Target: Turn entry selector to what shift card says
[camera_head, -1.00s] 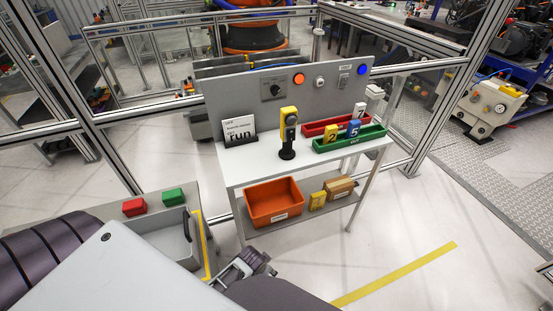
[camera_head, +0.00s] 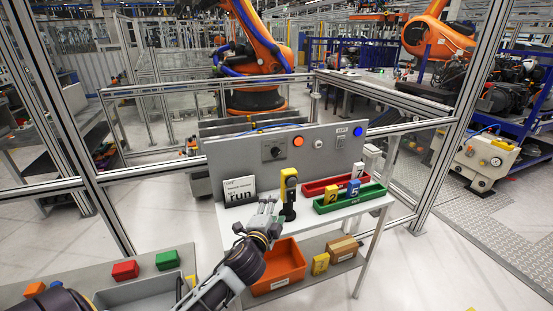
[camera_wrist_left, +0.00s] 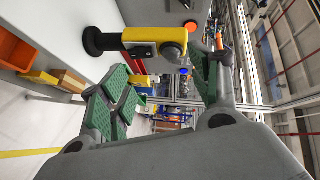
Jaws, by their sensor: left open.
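The entry selector, a dark rotary knob (camera_head: 274,150) on a grey plate, sits on the upright panel left of the orange light. Its pointer setting is too small to read. The white shift card (camera_head: 239,191) stands at the table's left and shows "run" in large letters. My left gripper (camera_head: 262,214) is open and empty at the table's front edge, below and in front of the selector and just left of the yellow and black post. Its green-padded fingers (camera_wrist_left: 165,88) are spread in the left wrist view. My right gripper is not in view.
The yellow and black post (camera_head: 289,188) stands upright near my left gripper. A green tray (camera_head: 352,203) and a red tray (camera_head: 322,186) with number blocks are to its right. An orange bin (camera_head: 283,265) sits below. The panel also bears an orange light (camera_head: 298,141) and a blue light (camera_head: 358,131).

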